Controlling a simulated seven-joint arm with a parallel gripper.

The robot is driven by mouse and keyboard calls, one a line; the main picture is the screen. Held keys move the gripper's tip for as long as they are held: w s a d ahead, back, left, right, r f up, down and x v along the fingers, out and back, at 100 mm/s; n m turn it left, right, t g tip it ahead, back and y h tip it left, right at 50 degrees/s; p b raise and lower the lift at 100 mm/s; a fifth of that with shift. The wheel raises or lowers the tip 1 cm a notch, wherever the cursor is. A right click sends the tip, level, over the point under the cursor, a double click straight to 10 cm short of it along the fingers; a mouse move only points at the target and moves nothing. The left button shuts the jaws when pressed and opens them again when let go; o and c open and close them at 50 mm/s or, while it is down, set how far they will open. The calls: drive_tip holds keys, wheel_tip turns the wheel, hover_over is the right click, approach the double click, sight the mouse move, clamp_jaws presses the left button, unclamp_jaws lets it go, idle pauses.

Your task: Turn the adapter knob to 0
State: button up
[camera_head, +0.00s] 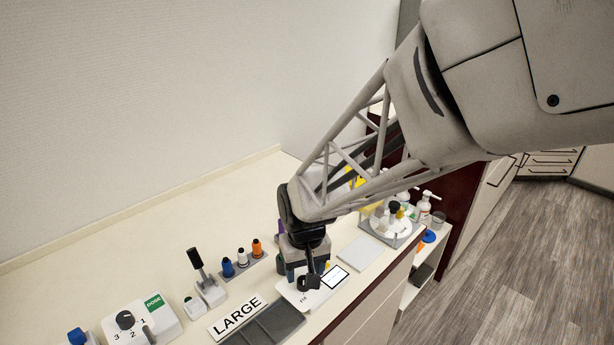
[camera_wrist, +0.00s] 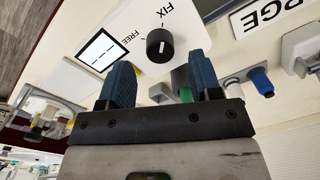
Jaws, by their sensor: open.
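A black round knob (camera_wrist: 160,45) with a light line on it stands on a white panel (camera_wrist: 185,15) in the wrist view, between the printed words FREE and FIX. A small display (camera_wrist: 98,53) with dashes is beside it. My gripper (camera_wrist: 163,82) is open, its two blue fingers apart and empty, with the knob ahead of the gap between them.
A LARGE sign (camera_head: 238,317) and a dark grey tray (camera_head: 265,326) lie left of my gripper. Behind are a black-handled lever (camera_head: 200,270) and coloured bottles (camera_head: 243,257). A round white stand (camera_head: 391,225) and pump bottles (camera_head: 427,203) are to the right. A light plate (camera_head: 360,252) lies between.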

sight(304, 280)
drive_tip(key=shift+f, duration=1.6)
drive_tip(key=c, duration=0.9)
